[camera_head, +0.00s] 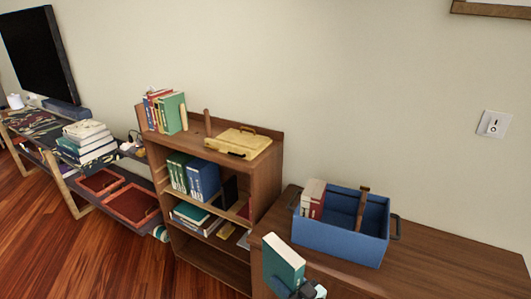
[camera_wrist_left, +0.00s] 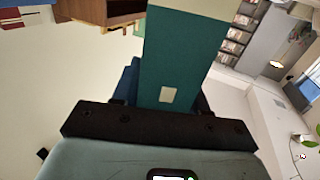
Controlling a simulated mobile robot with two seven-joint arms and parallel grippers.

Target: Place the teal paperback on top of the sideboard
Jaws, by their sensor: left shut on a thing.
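The teal paperback (camera_head: 284,264) stands upright in my left gripper (camera_head: 305,289), in front of the sideboard's front left part. My left gripper is shut on its lower end, low in the head view, partly cut off by the frame edge. In the left wrist view the teal cover (camera_wrist_left: 182,55) with a small pale label rises from between the fingers. The sideboard (camera_head: 440,270) is a brown wooden top at the right. I cannot tell the gap between book and sideboard. My right gripper is not in view.
A blue crate (camera_head: 335,241) with handles stands on the sideboard, holding a few books at its left end. The sideboard top right of the crate is bare. A wooden bookshelf (camera_head: 262,178) with books and a yellow case (camera_head: 238,142) stands to the left.

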